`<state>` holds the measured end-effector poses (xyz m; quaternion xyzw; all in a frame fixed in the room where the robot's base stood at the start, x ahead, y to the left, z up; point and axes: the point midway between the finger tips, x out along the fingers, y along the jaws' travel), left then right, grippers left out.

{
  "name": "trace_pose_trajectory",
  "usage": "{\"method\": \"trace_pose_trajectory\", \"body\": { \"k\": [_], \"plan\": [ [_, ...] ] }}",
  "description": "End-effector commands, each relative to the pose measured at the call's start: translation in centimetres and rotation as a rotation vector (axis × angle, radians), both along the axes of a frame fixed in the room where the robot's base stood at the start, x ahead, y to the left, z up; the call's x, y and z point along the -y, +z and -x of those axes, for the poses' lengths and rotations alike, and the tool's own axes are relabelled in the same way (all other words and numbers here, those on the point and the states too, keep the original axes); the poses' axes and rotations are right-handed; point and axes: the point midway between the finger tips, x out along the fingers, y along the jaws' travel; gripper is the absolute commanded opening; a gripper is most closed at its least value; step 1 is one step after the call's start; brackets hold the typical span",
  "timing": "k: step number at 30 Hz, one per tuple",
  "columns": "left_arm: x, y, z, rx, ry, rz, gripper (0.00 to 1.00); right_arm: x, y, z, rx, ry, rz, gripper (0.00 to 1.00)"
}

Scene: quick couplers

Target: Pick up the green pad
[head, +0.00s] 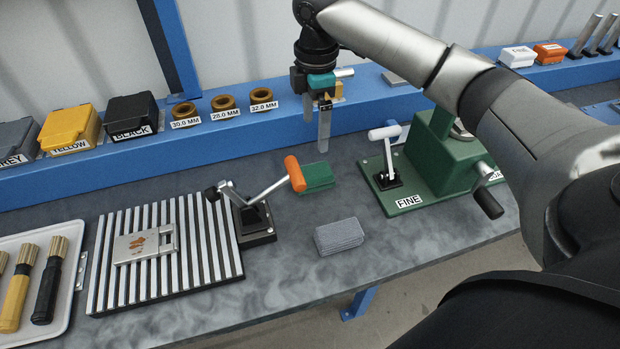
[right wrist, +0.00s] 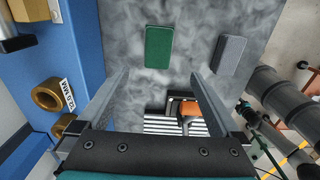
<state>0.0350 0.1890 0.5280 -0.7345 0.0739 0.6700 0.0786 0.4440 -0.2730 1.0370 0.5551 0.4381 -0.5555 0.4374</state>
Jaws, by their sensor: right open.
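The green pad (head: 317,177) lies flat on the grey bench top, just behind the orange-tipped lever of a clamp. It also shows whole in the right wrist view (right wrist: 159,47), beyond the fingertips. My right gripper (head: 318,122) hangs above the back part of the bench, fingers pointing down, above and behind the pad in the head view. Its fingers are spread wide with nothing between them, and it is apart from the pad. My left gripper is in neither view.
A grey pad (head: 339,236) lies in front of the green pad. The toggle clamp (head: 254,219) with its orange handle stands close at the left, beside a slatted plate (head: 105,270). A green fixture (head: 440,160) marked FINE stands at the right. Brass rings (head: 224,102) sit on the blue ledge.

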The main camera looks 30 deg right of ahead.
Motion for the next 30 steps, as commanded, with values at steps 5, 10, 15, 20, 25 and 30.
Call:
{"method": "trace_pose_trajectory", "body": {
  "k": [5,10,15,20,25,30],
  "plan": [
    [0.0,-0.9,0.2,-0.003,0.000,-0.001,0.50,0.0,-3.9,0.1,-0.005,-0.001,0.002,1.00],
    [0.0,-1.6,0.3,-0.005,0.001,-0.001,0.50,0.0,-7.3,0.1,-0.003,0.000,0.000,1.00],
    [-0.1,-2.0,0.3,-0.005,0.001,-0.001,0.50,0.0,-9.0,0.0,0.000,0.000,0.000,1.00],
    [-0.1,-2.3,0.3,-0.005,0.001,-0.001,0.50,-0.1,-10.0,-0.1,-0.001,0.000,0.000,1.00],
    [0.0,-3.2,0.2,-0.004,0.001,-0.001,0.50,-0.1,-12.8,-0.5,-0.002,-0.001,0.001,1.00],
    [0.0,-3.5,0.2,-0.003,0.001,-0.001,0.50,0.0,-14.3,-0.4,-0.001,0.001,0.002,1.00]
  ]
}}
